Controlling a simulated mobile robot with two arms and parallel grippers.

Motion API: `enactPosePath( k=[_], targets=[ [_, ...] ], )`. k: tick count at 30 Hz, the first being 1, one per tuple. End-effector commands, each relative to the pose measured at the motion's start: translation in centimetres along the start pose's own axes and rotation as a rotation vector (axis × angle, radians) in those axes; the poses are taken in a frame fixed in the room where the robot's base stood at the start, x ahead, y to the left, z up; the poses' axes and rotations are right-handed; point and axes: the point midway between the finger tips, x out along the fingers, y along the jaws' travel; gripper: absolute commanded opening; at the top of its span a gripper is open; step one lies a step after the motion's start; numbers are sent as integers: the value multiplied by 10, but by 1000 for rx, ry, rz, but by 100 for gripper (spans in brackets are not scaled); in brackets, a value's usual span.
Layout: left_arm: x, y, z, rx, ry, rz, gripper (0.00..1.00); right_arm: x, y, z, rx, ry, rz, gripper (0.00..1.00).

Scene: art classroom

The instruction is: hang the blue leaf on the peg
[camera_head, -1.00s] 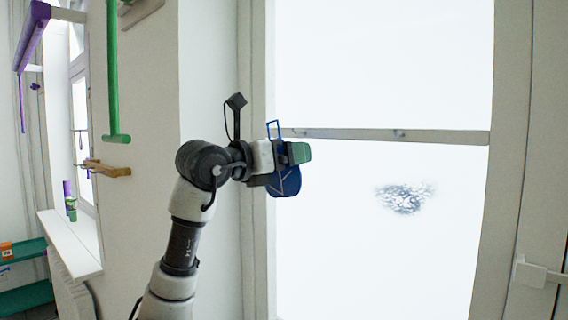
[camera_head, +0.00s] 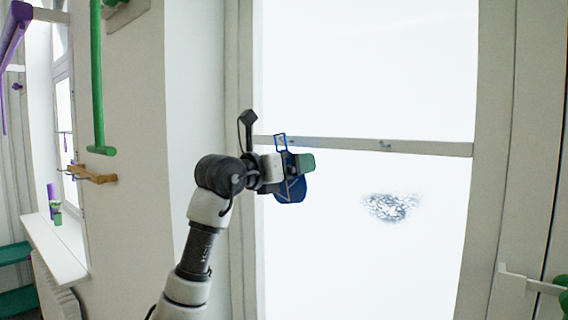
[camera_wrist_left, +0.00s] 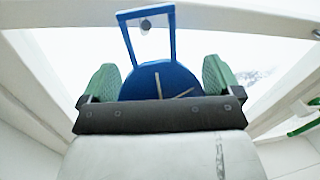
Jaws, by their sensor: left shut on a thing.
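The blue leaf (camera_head: 290,190) has a thin rectangular blue loop on top. My left gripper (camera_head: 297,165), with green finger pads, is shut on it and holds it upright in front of the window. In the left wrist view the leaf (camera_wrist_left: 158,80) sits between both pads, with its loop above them. A small round grey peg (camera_wrist_left: 146,25) on the window crossbar shows inside the loop's outline. I cannot tell whether the loop is around the peg or only in front of it. Another peg (camera_head: 383,145) is farther right on the crossbar. My right gripper is not in view.
The pale crossbar (camera_head: 430,148) runs across the bright window. A green pole (camera_head: 97,80) and a wooden wall bracket (camera_head: 92,174) are to the left, beyond the window frame. A white handle (camera_head: 530,284) juts out at the lower right.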

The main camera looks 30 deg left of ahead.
Motion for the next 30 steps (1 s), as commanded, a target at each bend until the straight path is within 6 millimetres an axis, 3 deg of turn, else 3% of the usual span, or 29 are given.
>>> enactPosePath(
  k=[12, 30],
  targets=[
    [22, 4, -5, 0, 0, 0, 70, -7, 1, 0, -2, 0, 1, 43],
    [26, 6, -8, 0, 0, 0, 70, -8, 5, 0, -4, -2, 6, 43]
  ],
)
